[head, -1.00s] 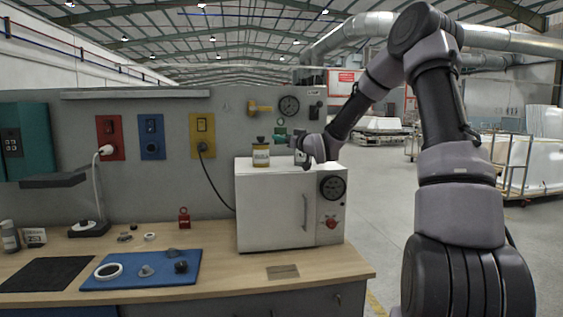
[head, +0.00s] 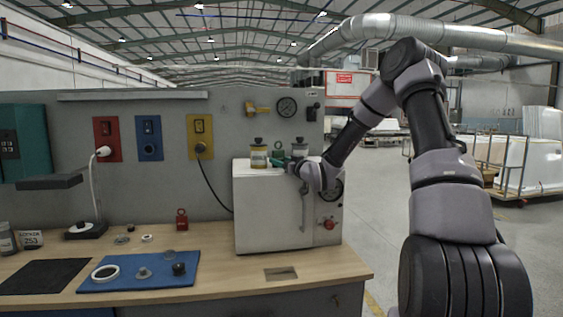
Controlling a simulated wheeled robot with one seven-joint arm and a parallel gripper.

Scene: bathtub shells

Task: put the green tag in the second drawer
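A green object, seemingly the green tag (head: 278,152), is on top of the white oven-like cabinet, between a yellow-labelled jar (head: 258,154) and a grey-lidded jar (head: 299,148). It is small, and its outline is unclear. My gripper (head: 284,165) is low over the cabinet top, reaching left to the green object's base. I cannot tell whether they touch, or whether the fingers are open or shut. Grey drawer fronts (head: 318,302) show under the bench at the bottom edge. The second drawer cannot be made out.
The white cabinet (head: 270,215) stands on the wooden bench (head: 215,262). A red padlock-like tag (head: 182,219) stands left of it. A blue mat (head: 150,283) holds small parts. A dark mat (head: 40,277) lies further left.

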